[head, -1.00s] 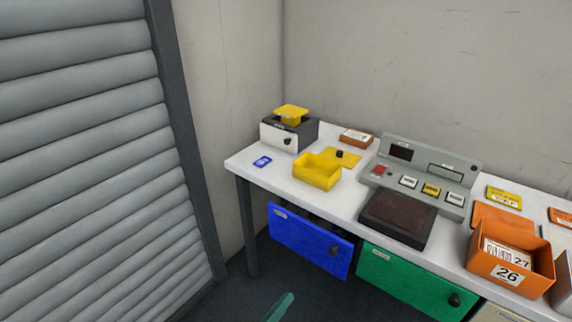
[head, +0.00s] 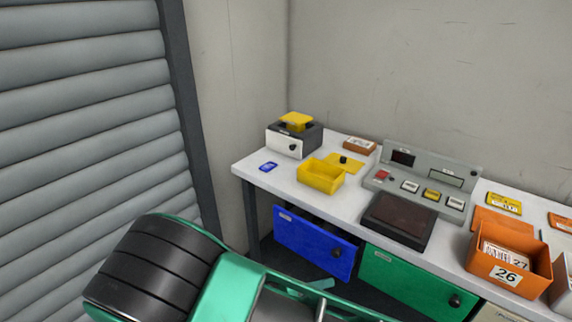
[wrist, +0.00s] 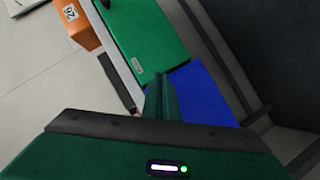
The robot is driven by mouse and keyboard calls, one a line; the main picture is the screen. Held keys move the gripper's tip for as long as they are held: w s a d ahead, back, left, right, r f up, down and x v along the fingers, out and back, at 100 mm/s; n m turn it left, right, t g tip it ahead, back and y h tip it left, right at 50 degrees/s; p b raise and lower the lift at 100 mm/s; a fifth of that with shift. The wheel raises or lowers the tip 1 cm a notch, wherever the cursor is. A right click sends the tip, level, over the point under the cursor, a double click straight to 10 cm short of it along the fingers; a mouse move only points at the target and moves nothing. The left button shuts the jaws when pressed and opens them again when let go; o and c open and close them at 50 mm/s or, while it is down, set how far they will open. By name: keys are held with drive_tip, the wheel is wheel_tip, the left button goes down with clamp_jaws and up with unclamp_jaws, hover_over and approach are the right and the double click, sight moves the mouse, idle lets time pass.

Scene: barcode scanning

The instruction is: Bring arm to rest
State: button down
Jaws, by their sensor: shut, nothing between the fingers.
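My arm, in green and black, shows across the bottom left of the head view, in front of the workbench. My gripper (wrist: 160,95) shows in the wrist view, its green fingers together and empty. Beyond it in that view are the green drawer front (wrist: 140,40) and the blue drawer front (wrist: 200,97), with no contact that I can see. In the head view my arm hides part of the floor and the area below the blue drawer (head: 305,238).
The white bench (head: 290,195) carries a yellow open box (head: 320,178), a grey control panel (head: 425,185) with a dark plate (head: 400,217), and an orange bin (head: 510,265) marked 26. A grey shutter (head: 80,110) stands at the left.

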drive_tip(key=s+d+r+m+g+y, duration=0.1)
drive_tip(key=d+r+m+g+y, duration=0.15)
drive_tip(key=d+r+g, duration=0.6)
drive_tip(key=s+d+r+m+g+y, duration=0.1)
drive_tip(key=d+r+y, duration=0.35)
drive_tip(key=d, duration=0.85)
drive_tip(key=s+d+r+t+y, duration=0.1)
drive_tip(key=s+d+r+y, duration=0.2)
drive_tip(key=s+d+r, duration=0.2)
drive_tip(key=s+d+r+m+t+y, duration=0.1)
drive_tip(key=s+r, duration=0.5)
drive_tip(key=s, duration=0.6)
drive_tip(key=d+t+y, duration=0.1)
drive_tip(key=d+y, duration=0.1)
drive_tip(key=d, duration=0.1)
drive_tip(key=shift+d, duration=0.35)
drive_tip(key=shift+t, duration=0.25)
drive_tip(key=shift+w+f, duration=0.2)
drive_tip(key=shift+w, duration=0.45)
